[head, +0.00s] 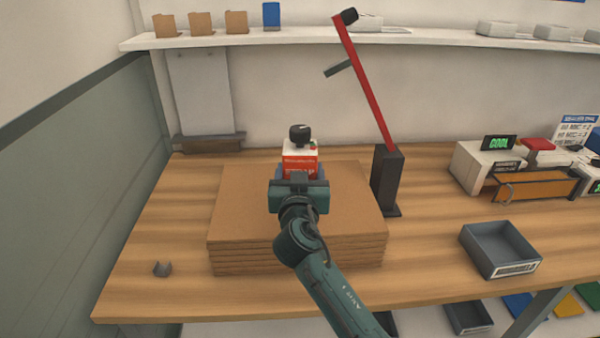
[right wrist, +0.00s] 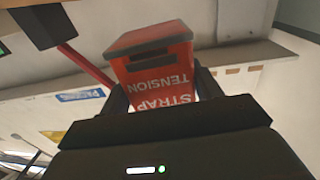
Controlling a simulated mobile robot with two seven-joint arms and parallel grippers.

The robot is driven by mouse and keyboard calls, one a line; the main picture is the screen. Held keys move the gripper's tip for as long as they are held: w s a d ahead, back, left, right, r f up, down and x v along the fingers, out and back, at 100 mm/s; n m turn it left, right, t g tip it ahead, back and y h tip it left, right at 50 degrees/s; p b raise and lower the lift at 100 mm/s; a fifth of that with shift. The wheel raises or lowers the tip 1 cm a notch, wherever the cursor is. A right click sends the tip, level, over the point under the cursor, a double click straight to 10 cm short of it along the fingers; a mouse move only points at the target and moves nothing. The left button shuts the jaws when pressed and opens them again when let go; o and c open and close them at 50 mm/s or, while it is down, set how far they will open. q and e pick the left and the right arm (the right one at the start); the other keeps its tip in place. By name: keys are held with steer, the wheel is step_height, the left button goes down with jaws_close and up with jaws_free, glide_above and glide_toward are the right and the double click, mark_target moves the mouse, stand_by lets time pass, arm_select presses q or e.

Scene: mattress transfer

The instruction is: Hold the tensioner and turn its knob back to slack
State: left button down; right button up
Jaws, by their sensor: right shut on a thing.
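The tensioner (head: 300,155) is a small red and white box with a black knob (head: 299,134) on top. It stands upright over the back of the cardboard stack (head: 245,205); my gripper hides its base, so I cannot tell if it touches the stack. My right gripper (head: 302,174) is shut on its body from the front, one finger on each side. In the right wrist view the tensioner (right wrist: 155,72) appears upside down, with "STRAP TENSION" lettering between the fingers. The knob is not visible there. My left gripper is not in view.
A red post with a dark base (head: 387,180) stands close right of the stack. A grey tray (head: 500,248) and white devices (head: 485,165) are further right. A shelf (head: 240,38) runs along the wall.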

arm_select(q)
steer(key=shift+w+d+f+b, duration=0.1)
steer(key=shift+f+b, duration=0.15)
steer(key=shift+b, duration=0.1)
arm_select(e)
steer(key=shift+f, duration=0.25)
arm_select(q)
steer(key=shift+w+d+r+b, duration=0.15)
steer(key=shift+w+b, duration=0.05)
steer(key=shift+b, duration=0.2)
arm_select(e)
steer(key=shift+f, duration=0.3)
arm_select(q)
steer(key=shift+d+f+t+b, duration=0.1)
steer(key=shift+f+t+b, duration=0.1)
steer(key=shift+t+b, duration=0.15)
arm_select(e)
steer(key=shift+f, duration=0.35)
arm_select(q)
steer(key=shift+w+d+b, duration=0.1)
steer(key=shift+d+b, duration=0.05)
steer(key=shift+b, duration=0.25)
arm_select(e)
steer(key=shift+f, duration=0.35)
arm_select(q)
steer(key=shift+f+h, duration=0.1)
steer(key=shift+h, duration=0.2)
arm_select(e)
steer(key=shift+f, duration=0.2)
